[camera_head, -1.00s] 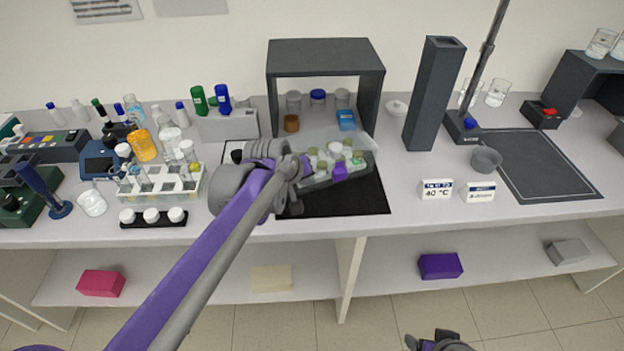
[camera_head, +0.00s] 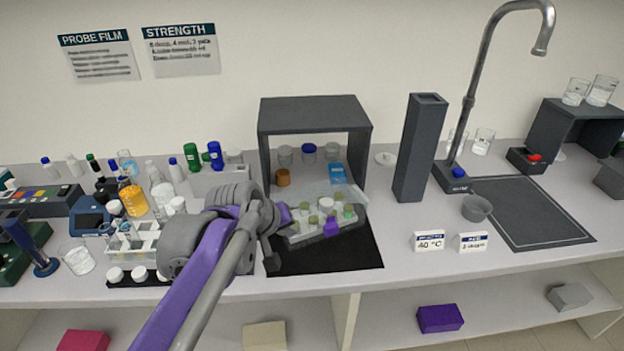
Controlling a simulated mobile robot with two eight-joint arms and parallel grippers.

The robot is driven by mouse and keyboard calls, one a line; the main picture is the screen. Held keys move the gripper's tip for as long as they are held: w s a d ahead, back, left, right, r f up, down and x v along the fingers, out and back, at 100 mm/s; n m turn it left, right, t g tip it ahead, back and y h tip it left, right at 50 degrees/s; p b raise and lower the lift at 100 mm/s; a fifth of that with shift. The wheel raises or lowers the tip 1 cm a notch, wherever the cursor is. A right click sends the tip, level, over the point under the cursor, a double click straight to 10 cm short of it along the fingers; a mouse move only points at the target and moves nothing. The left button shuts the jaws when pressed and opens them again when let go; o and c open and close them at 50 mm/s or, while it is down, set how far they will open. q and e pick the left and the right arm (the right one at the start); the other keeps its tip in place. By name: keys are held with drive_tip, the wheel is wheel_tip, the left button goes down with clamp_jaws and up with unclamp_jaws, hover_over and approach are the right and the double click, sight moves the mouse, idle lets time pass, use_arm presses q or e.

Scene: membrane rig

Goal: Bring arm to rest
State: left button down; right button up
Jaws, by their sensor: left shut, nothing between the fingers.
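My left arm comes in from the bottom left and reaches over the bench. Its gripper (camera_head: 272,264) is shut and empty, over the left part of the black mat (camera_head: 350,260). A grey tray (camera_head: 300,236) of capped vials stands on the mat, just right of the gripper. A small purple block (camera_head: 331,225) shows at the tray's front right. I cannot tell whether the gripper touches the tray. My right gripper is not in view.
A dark shelf box (camera_head: 315,108) stands behind the tray. At left are a tube rack (camera_head: 145,240), bottles and beakers. At right are a tall grey column (camera_head: 420,150), a tap (camera_head: 470,90), a small grey bowl (camera_head: 477,208) and two label cards (camera_head: 429,241).

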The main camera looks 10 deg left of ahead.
use_arm(q)
drive_tip(key=s+a+f+m+p, duration=0.1)
drive_tip(key=s+f+m, duration=0.1)
drive_tip(key=s+f, duration=0.2)
drive_tip(key=s+a+f+m+g+y+p, duration=0.1)
drive_tip(key=s+f, duration=0.4)
drive_tip(key=s, duration=0.6)
drive_tip(key=s+a+f+m+y+p, duration=0.1)
drive_tip(key=s+f+m, duration=0.1)
drive_tip(key=s+f, duration=0.2)
drive_tip(key=s, duration=0.3)
drive_tip(key=shift+s+f+m+g, duration=0.15)
drive_tip(key=shift+s+m+g, duration=0.15)
